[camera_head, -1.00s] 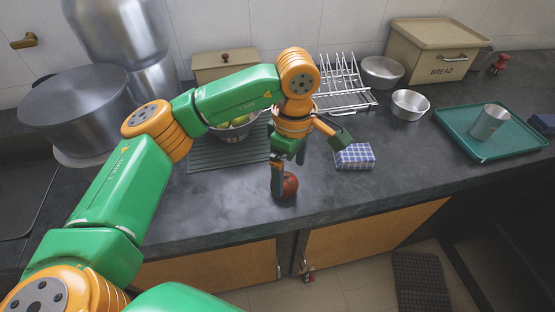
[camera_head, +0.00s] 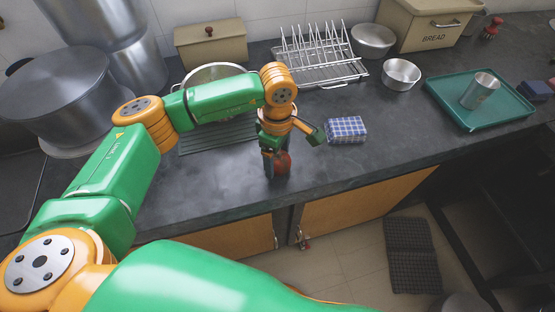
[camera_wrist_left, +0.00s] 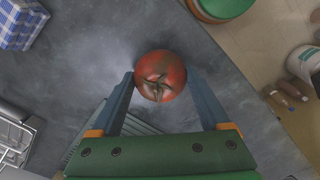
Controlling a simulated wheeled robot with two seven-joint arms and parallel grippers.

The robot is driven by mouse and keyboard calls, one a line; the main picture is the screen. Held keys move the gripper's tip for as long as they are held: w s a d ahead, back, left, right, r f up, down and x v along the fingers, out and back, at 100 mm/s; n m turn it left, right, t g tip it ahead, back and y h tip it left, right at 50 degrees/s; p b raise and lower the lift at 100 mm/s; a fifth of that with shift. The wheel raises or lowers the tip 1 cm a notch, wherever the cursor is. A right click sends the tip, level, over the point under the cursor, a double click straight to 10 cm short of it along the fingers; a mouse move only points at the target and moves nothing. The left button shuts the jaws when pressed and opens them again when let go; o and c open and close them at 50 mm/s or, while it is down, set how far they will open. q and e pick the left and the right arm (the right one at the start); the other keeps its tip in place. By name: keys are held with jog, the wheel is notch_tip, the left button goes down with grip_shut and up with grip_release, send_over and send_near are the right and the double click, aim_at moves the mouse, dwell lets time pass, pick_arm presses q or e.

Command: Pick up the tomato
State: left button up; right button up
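The red tomato (camera_head: 284,163) sits on the dark countertop near its front edge, partly hidden by my gripper. In the left wrist view the tomato (camera_wrist_left: 160,73) shows its green stem toward the camera. My left gripper (camera_head: 275,164) points down at the tomato. In the left wrist view my left gripper (camera_wrist_left: 160,77) is open, with one finger on each side of the tomato. The gaps between fingers and tomato look very small; I cannot tell whether they touch. My right gripper is not in view.
A blue checked package (camera_head: 346,130) lies right of the gripper. Behind are a dish rack (camera_head: 318,62), a colander (camera_head: 212,73) and two metal bowls (camera_head: 401,74). A teal tray (camera_head: 455,110) with a metal cup is at right. Large pots (camera_head: 65,95) stand at left. Counter around the tomato is clear.

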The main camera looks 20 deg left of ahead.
pick_arm(q)
jog(key=c, duration=0.6)
jog(key=shift+w+r, duration=0.1)
